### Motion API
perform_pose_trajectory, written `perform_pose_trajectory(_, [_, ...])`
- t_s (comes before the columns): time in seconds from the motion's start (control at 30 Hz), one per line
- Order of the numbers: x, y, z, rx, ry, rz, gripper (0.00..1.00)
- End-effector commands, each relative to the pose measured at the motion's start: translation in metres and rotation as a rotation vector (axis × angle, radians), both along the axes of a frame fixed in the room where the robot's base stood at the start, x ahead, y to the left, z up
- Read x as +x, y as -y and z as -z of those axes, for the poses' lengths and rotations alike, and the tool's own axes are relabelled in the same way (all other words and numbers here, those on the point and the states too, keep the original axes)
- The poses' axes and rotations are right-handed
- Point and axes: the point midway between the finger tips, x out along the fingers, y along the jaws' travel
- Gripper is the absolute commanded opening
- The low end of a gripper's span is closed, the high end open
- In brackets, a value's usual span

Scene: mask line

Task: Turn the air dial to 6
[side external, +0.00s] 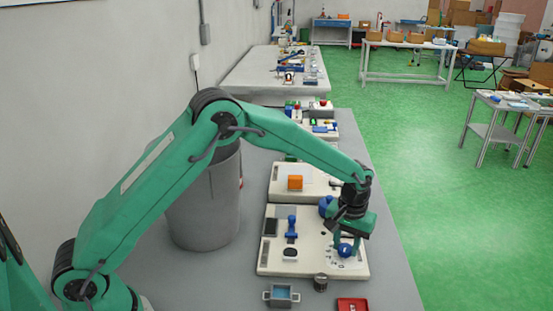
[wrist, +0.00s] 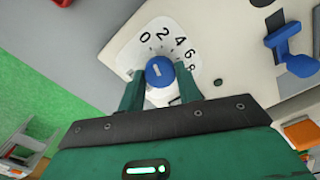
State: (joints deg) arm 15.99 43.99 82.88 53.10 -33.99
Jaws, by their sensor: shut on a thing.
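The air dial is a round blue knob (wrist: 160,72) on a white plate (wrist: 126,52) printed 0, 2, 4, 6 and 8 around its edge. A short white mark shows on the knob, but I cannot tell which number it points at. My gripper (wrist: 159,76) has one green finger on each side of the knob and is shut on it. In the side view the knob (side external: 345,250) sits low on the right of a cream panel (side external: 268,262), under my gripper (side external: 348,243), which partly hides it.
A blue lever (side external: 291,226) and a dark oval part (side external: 290,254) stand left of the dial on the panel. A round blue part (side external: 326,205) is behind my wrist.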

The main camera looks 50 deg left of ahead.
Motion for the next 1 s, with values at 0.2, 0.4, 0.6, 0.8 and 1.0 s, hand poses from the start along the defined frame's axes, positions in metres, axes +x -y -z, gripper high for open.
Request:
perform_pose_trajectory(0.2, [-0.0002, -0.0003, -0.0004, 0.001, -0.001, 0.133, 0.11])
perform_pose_trajectory(0.4, [-0.0003, -0.0002, -0.0004, 0.0, -0.002, 0.306, 0.11])
perform_pose_trajectory(0.6, [-0.0003, -0.0002, -0.0005, 0.0, -0.002, 0.495, 0.11])
perform_pose_trajectory(0.8, [-0.0004, -0.0002, -0.0005, 0.0, -0.002, 0.685, 0.11])
perform_pose_trajectory(1.0, [-0.0004, -0.0003, -0.0006, 0.0, -0.002, 0.875, 0.11])
